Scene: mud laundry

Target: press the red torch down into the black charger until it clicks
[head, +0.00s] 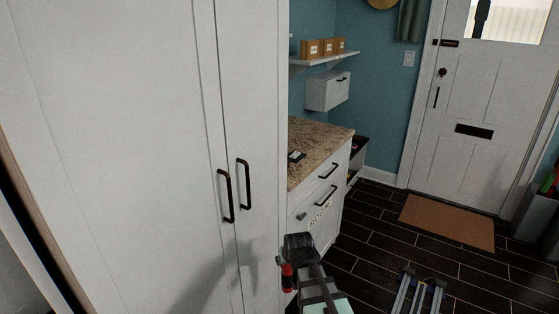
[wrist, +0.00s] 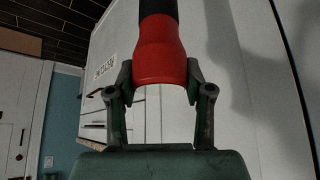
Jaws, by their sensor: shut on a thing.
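The red torch (wrist: 160,62) has a red flared end and a black body that runs out of the top of the wrist view. My gripper (wrist: 160,80) is shut on the red end, one finger on each side. In the head view the torch (head: 288,277) shows as a small red and black piece beside my wrist, in front of the white cupboard and low drawers. A small dark object (head: 297,156) lies on the granite counter (head: 325,140); it may be the black charger, but it is too small to tell. The torch is apart from it, lower and nearer.
A tall white cupboard (head: 130,130) with dark handles fills the left. A wall shelf (head: 325,60) with several small boxes and a white wall box (head: 328,91) hang above the counter. A folded step-like metal frame (head: 420,292) is on the dark floor at lower right.

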